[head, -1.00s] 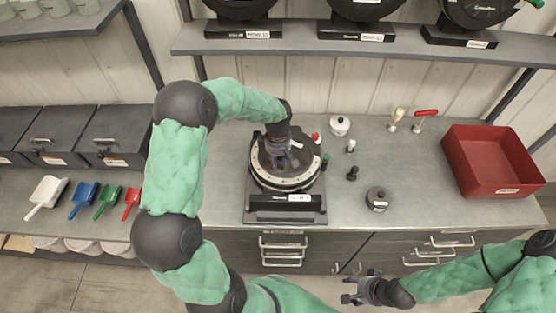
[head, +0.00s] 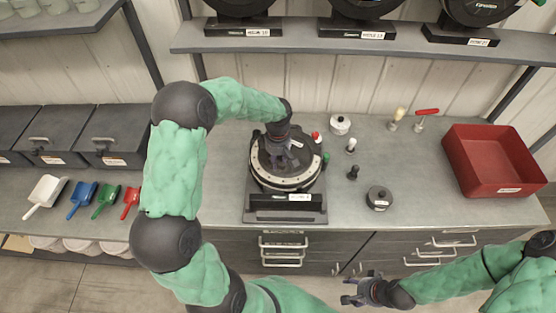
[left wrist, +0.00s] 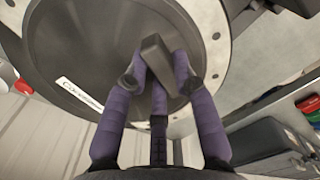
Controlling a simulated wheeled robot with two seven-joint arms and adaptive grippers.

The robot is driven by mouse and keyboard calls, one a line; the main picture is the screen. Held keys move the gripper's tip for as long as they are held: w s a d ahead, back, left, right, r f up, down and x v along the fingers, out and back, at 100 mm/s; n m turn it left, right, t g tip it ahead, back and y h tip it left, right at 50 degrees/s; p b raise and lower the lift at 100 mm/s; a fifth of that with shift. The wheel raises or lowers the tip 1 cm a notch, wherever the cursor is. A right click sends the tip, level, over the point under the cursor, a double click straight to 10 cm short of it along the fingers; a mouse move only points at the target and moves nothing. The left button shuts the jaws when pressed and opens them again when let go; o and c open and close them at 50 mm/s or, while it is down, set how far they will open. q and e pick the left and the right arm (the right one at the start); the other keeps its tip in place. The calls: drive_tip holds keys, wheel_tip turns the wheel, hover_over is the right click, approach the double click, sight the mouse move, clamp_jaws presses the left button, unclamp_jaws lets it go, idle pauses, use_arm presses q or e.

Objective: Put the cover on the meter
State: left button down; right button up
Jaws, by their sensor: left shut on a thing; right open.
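The meter stands on the counter with its dark base (head: 262,215) at the front and a pale ring (head: 262,178) around its upper rim. The cover (head: 304,157) is a dark round disc lying at the top of the meter, inside the pale ring. In the left wrist view the cover (left wrist: 85,50) shows a white label and a raised bar handle (left wrist: 158,60). My left gripper (head: 279,160) is above the meter, its purple fingers (left wrist: 160,78) shut on the handle. Whether the cover is fully seated cannot be told. My right gripper (head: 350,290) is open and empty in front of the counter.
Right of the meter stand a red-capped bottle (head: 317,137), a white round pot (head: 340,125), small knobs (head: 353,172) and a dark round canister (head: 379,198). A red bin (head: 494,160) is at the right. Coloured scoops (head: 83,200) lie left. A shelf (head: 300,45) hangs behind.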

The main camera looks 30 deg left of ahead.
idle(0.4)
use_arm(q)
drive_tip(key=c, duration=0.9)
unclamp_jaws()
drive_tip(key=shift+c, duration=0.5)
drive_tip(key=shift+r+p, duration=2.5)
drive_tip(key=shift+r, duration=2.25)
drive_tip(key=shift+f, duration=0.1)
